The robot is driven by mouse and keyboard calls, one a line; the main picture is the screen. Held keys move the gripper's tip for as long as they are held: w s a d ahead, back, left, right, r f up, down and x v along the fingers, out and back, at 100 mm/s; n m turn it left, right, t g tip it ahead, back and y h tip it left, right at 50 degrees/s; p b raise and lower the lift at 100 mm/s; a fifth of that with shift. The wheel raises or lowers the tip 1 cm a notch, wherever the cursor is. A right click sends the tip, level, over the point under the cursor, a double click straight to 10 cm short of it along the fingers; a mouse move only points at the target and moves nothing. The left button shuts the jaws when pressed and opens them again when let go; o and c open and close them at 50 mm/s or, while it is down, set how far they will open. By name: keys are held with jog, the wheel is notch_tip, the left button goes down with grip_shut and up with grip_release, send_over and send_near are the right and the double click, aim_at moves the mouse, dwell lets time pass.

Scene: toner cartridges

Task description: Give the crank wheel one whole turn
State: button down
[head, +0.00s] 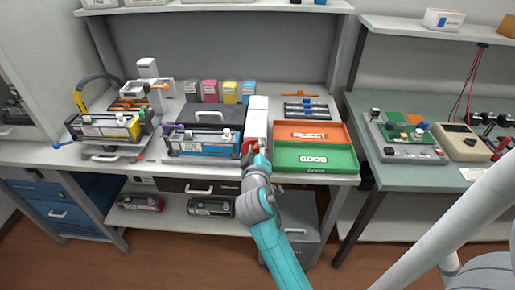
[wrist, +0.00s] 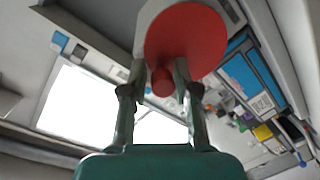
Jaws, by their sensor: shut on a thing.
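The crank wheel (wrist: 193,35) is a red disc with a short red knob (wrist: 163,82) standing out from it in the wrist view. My gripper (wrist: 164,75) has its two fingers on either side of the knob, shut on it. In the head view only a bit of the red wheel (head: 248,146) shows on the front of a white upright machine (head: 257,113). My gripper and arm reach up to it from below and hide most of it.
An orange tray (head: 310,131) and a green GOOD tray (head: 315,157) lie right of the machine. A blue cartridge unit (head: 205,142) stands to the left, before a dark case (head: 212,114). A second bench (head: 395,178) with devices is at the right.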

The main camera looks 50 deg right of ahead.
jog(key=shift+w+a+f, duration=0.1)
jog(key=shift+a+f, duration=0.1)
jog(key=shift+f, duration=0.2)
jog(key=c, duration=1)
grip_release()
jog(key=shift+o, duration=0.2)
jog(key=shift+r, duration=0.15)
jog(key=v, duration=1.2)
